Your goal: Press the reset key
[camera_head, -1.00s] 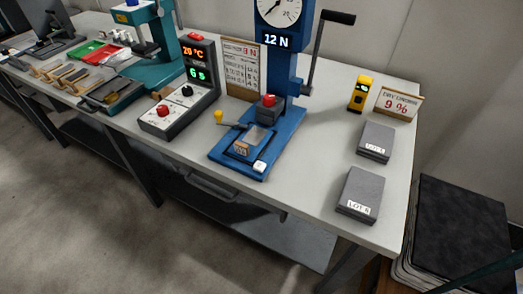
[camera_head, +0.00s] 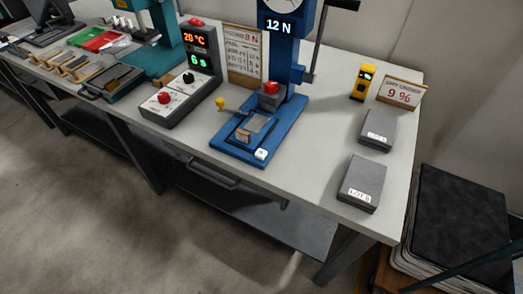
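A blue test press (camera_head: 282,75) stands on the bench, with a display reading 12 N. A small white key (camera_head: 261,154) sits on the front corner of its base; its mark is too small to read. Several other controls show: a red knob (camera_head: 164,97) on the grey control box and a red-topped block (camera_head: 270,92) on the press. I cannot read which one is labelled reset. My gripper is not in view.
The control box (camera_head: 203,62) shows 20 °C and 6 s. Two grey boxes (camera_head: 377,130) (camera_head: 361,183), a yellow meter (camera_head: 362,82) and a 9 % sign (camera_head: 403,93) are at the right. Bench top is clear between press and boxes. Dark stacked sheets (camera_head: 460,220) stand right of the bench.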

